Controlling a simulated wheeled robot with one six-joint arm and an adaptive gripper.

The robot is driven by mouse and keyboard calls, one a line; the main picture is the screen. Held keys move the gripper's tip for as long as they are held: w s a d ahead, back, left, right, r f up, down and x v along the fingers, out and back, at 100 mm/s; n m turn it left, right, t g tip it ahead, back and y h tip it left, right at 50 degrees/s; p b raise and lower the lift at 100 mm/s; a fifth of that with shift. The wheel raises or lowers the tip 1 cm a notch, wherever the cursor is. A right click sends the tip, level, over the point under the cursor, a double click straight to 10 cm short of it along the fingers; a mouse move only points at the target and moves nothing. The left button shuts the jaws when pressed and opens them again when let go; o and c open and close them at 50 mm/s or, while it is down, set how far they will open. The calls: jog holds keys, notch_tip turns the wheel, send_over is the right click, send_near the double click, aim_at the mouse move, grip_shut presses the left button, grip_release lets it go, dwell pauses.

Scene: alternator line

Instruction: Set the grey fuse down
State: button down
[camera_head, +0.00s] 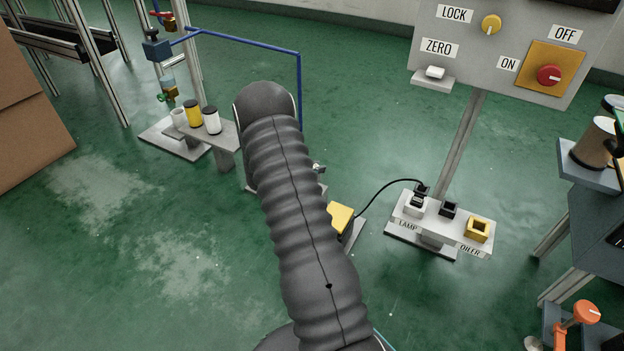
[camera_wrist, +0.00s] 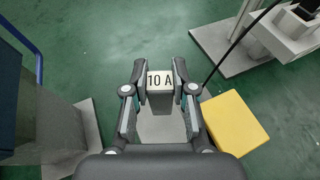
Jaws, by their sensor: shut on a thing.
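In the wrist view my gripper (camera_wrist: 160,78) is shut on the grey fuse (camera_wrist: 160,81), a small pale block marked "10 A". The fuse sits between the two fingertips. A plain grey surface (camera_wrist: 160,125) shows between the fingers; I cannot tell whether the fuse touches it. In the head view my arm hides the gripper and the fuse.
A yellow block (camera_wrist: 235,122) lies close right of my gripper; it also shows in the head view (camera_head: 341,217). A stand labelled LAMP and OILER (camera_head: 430,225) is to the right, with a black cable. A bench with several jars (camera_head: 215,133) stands left.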

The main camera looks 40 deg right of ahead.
jog(key=shift+w+a+f, duration=0.3)
jog(key=shift+a+f, duration=0.05)
jog(key=shift+a, duration=0.1)
jog(key=shift+f+b, duration=0.35)
jog(key=shift+f, duration=1.6)
jog(key=shift+f, duration=0.1)
jog(key=shift+f, duration=0.15)
jog(key=c, duration=1)
grip_release()
jog(key=shift+o, duration=0.2)
